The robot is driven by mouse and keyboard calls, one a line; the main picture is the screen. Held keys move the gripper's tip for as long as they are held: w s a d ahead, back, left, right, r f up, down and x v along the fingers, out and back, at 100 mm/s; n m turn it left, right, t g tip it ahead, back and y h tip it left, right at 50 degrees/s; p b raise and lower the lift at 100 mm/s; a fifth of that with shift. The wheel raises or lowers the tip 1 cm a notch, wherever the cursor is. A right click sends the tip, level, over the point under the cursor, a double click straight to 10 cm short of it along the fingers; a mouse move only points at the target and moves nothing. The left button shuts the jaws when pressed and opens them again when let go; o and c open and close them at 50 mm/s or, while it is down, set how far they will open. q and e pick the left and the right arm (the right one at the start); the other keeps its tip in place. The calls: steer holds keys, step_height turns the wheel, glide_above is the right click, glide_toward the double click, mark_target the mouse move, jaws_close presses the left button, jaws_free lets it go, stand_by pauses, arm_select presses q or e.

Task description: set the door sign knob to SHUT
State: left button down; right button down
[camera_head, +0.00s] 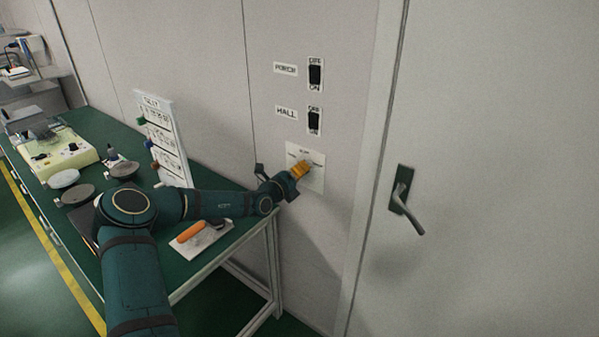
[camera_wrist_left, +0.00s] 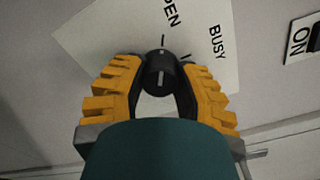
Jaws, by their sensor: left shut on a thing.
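The door sign plate (camera_head: 317,181) is a pale square on the wall left of the door. In the left wrist view, the sign plate (camera_wrist_left: 110,30) shows "PEN", the end of a cut-off word, and "BUSY"; no SHUT label is visible there. The dark round knob (camera_wrist_left: 159,72) sits on the plate, its white line pointing roughly toward the tick below "PEN". My left gripper (camera_head: 301,169), with orange fingers, is shut on the knob, one finger on each side. In the head view the fingers hide the knob. My right gripper is not in view.
Two wall switches, PORCH (camera_head: 315,74) and HALL (camera_head: 314,121), are above the sign. The door handle (camera_head: 403,203) is to the right.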

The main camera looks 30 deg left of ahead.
arm_select(q)
steer(key=m+p, duration=0.1)
steer(key=p, duration=0.1)
steer(key=m+p, duration=0.2)
steer(key=shift+r, duration=0.35)
steer(key=shift+m+p, duration=0.9)
steer(key=shift+m, duration=0.2)
steer(key=shift+f+m+p, duration=0.1)
steer(key=shift+m+p, duration=0.35)
steer(key=shift+m, duration=0.45)
steer(key=m, duration=0.3)
steer(key=shift+m, duration=0.3)
steer(key=m, duration=0.3)
steer(key=shift+f+m, duration=0.1)
steer(key=shift+m, duration=0.3)
steer(key=m+b, duration=0.2)
steer(key=m, duration=0.1)
steer(key=shift+f+m, duration=0.1)
steer(key=shift+m, duration=0.2)
steer(key=shift+m+b, duration=2.85)
steer(key=shift+m, duration=0.15)
